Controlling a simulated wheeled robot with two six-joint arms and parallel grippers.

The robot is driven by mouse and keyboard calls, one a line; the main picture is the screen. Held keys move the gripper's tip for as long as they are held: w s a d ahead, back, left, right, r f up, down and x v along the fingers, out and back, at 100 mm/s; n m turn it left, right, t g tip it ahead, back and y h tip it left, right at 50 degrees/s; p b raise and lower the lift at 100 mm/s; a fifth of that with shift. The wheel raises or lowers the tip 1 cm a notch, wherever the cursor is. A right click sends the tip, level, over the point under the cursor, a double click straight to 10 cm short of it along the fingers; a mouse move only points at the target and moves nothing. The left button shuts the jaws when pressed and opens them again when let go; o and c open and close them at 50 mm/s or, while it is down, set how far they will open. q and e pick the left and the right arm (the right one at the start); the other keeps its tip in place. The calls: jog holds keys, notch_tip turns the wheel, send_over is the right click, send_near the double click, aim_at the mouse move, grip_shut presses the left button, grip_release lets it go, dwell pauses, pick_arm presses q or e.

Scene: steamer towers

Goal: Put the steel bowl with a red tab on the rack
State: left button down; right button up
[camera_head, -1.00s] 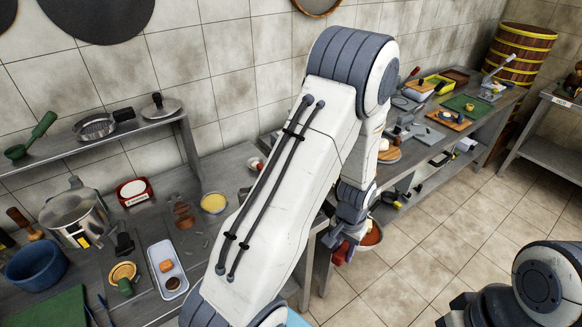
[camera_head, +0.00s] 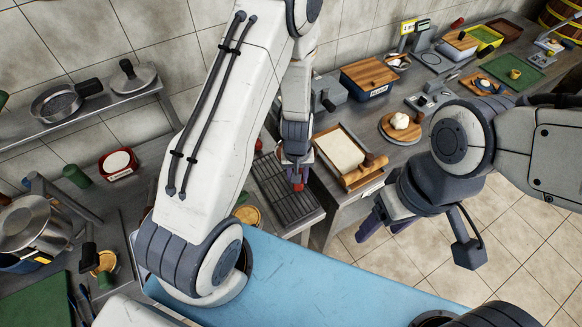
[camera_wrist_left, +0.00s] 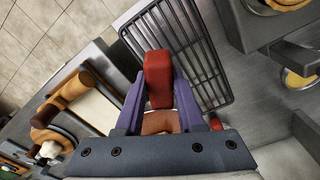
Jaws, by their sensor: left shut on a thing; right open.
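My left gripper (camera_head: 297,168) points down at the near part of the dark wire rack (camera_head: 277,187). Its purple fingers are shut on a red tab (camera_wrist_left: 158,80), which also shows below the gripper in the head view (camera_head: 299,187). A rounded orange-brown piece (camera_wrist_left: 160,122) shows between the fingers in the left wrist view. The bowl's steel body cannot be made out. The tab overlaps the rack's bars (camera_wrist_left: 190,50) in the left wrist view; whether it touches them I cannot tell. My right gripper (camera_head: 378,222) is open and empty, right of the rack over the floor.
A tray with a white sheet (camera_head: 340,148) and a rolling pin (camera_head: 365,170) lies right of the rack. A round board with dough (camera_head: 400,122) is beyond it. A steel pot (camera_head: 32,228) stands at the left. A blue surface (camera_head: 310,280) lies in front.

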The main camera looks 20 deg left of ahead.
pick_arm(q)
jog(key=n+p, duration=0.2)
jog(key=n, duration=0.1)
jog(key=s+n+p, duration=0.1)
jog(key=shift+a+r+n+y+p, duration=0.2)
jog(key=shift+r+n+y+p, duration=0.1)
jog(key=shift+y, duration=0.1)
jog(key=shift+s+a+f+n+p, duration=0.2)
jog(key=shift+s+n+p, duration=0.1)
jog(key=shift+n, duration=0.2)
pick_arm(e)
notch_tip(320, 180, up, 6)
jog(key=shift+f, duration=0.1)
pick_arm(q)
jog(key=shift+f, duration=0.2)
notch_tip(320, 180, down, 6)
jog(key=b, duration=0.6)
jog(key=shift+r, duration=0.15)
pick_arm(e)
notch_tip(320, 180, down, 6)
jog(key=shift+r, duration=0.15)
pick_arm(q)
jog(key=shift+f+b, duration=0.4)
jog(key=shift+f, duration=0.1)
pick_arm(e)
jog(key=shift+f, duration=0.45)
pick_arm(q)
jog(key=shift+c, duration=2.2)
grip_release()
jog(key=shift+s, duration=0.1)
